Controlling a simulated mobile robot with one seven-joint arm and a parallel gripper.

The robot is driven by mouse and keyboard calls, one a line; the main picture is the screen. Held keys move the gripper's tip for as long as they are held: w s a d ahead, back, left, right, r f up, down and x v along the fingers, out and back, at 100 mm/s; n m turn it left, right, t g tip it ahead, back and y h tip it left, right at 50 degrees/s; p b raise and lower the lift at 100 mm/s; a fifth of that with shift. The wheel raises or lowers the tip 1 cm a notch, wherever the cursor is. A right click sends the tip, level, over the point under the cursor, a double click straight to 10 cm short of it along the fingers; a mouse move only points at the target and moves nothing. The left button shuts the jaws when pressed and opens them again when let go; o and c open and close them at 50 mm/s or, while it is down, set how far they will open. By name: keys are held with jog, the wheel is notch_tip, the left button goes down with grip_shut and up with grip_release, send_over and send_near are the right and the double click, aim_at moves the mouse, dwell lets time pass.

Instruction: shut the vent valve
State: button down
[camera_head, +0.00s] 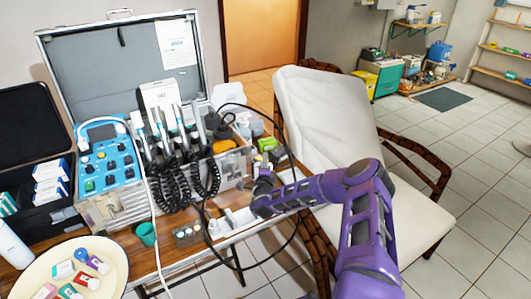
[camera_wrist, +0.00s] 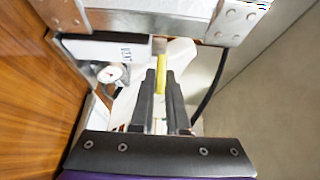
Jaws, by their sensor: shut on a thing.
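The vent valve shows in the wrist view as a yellow lever (camera_wrist: 160,70) beside a white block with a label (camera_wrist: 124,52) that seems to read VENT. My gripper (camera_wrist: 161,82) has its two dark fingers closed around the lever, one on each side. The lever's far end stands out beyond the fingertips; its near part is hidden between them. In the head view my gripper (camera_head: 264,180) is at the right end of the metal dental case, and the valve cannot be made out there.
A small round gauge (camera_wrist: 111,73) sits left of the lever. The metal case (camera_wrist: 150,18) edge is close beyond it. A black hose (camera_wrist: 210,95) runs at right. In the head view, coiled handpiece cords (camera_head: 180,180) hang left of my arm; a white chair (camera_head: 335,120) stands behind it.

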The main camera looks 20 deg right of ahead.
jog(key=shift+s+a+m+g+h+p, duration=0.1)
jog(key=shift+s+a+m+g+h, duration=0.15)
jog(key=shift+m+g+h, duration=0.8)
jog(key=shift+s+a+m+g+h+p, duration=0.15)
jog(key=shift+a+m+g+h, duration=0.15)
jog(key=shift+m+g+h, duration=0.75)
jog(key=shift+s+a+m+g+h+p, duration=0.15)
jog(key=shift+a+m+g+h, duration=0.4)
jog(key=shift+h, duration=0.95)
jog(key=shift+d+m, duration=0.25)
jog(key=c, duration=0.9)
grip_release()
jog(key=shift+s+a, duration=0.1)
jog(key=shift+a, duration=0.05)
